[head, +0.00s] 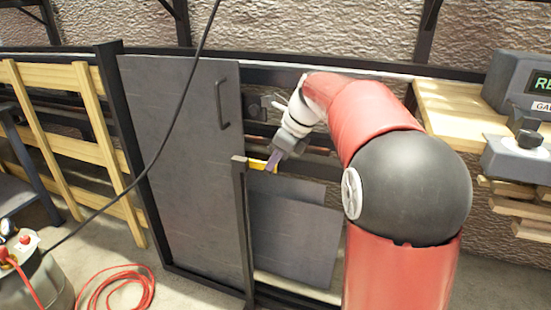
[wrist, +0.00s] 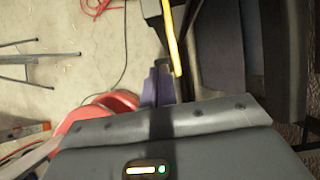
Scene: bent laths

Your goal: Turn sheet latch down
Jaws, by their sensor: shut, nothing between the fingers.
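The sheet latch (head: 259,165) is a yellow bar at the top of a dark post. It points right from the post, roughly level, above the grey sheets (head: 292,238). In the wrist view the latch (wrist: 172,42) shows as a long yellow strip ending close to my fingers. My gripper (head: 271,163) is at the latch's right end, with its purple-grey fingers pointing down. The wrist view shows the fingers (wrist: 157,82) shut and empty, just left of the latch's tip. I cannot tell whether they touch it. The gripper partly hides the latch's end in the head view.
A dark panel (head: 190,160) with a handle (head: 222,104) stands left of the post. A black cable crosses in front of it. A wooden bench (head: 455,105) with a grey display box (head: 520,85) is at right. A red hose (head: 122,288) lies on the floor.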

